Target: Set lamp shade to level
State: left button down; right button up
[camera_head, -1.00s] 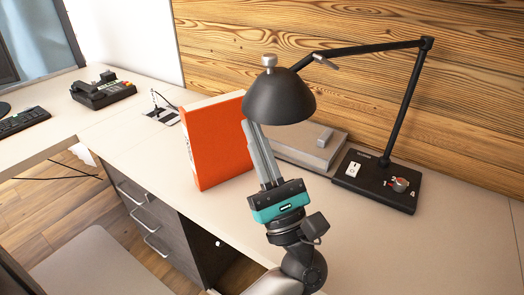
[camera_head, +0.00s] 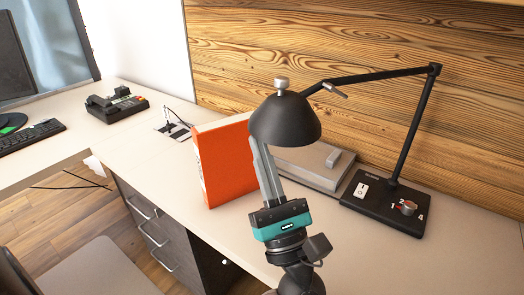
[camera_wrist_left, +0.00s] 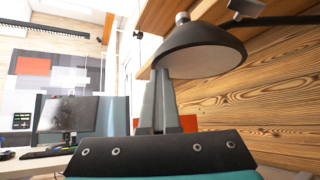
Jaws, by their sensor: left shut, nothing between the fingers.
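The black dome lamp shade (camera_head: 285,120) hangs from the jointed lamp arm with its open side down, silver knob on top. Its rim looks close to level in the head view; I cannot tell exactly. It also shows in the left wrist view (camera_wrist_left: 200,48), above and right of my fingers. The lamp base (camera_head: 384,204) stands on the desk with a switch and a red-marked dial. My left gripper (camera_head: 254,145) points up, shut and empty, its tips at the shade's left underside. The shade partly hides them; contact cannot be told. My right gripper is out of view.
An orange binder (camera_head: 225,165) stands upright just left of my left gripper. A grey box (camera_head: 305,167) lies behind it, against the plank wall. A desk phone (camera_head: 117,104) and keyboard (camera_head: 30,136) are farther left. The desk's front right is clear.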

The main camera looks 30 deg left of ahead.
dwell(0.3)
pick_arm(q)
jog(key=b+v, duration=0.1)
jog(key=v, duration=1.4)
jog(key=shift+b, duration=0.35)
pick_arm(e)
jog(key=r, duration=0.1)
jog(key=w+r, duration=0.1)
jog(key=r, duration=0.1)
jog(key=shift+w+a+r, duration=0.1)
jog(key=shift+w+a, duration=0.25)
pick_arm(q)
jog(key=shift+d+f, duration=0.1)
jog(key=shift+f, duration=0.05)
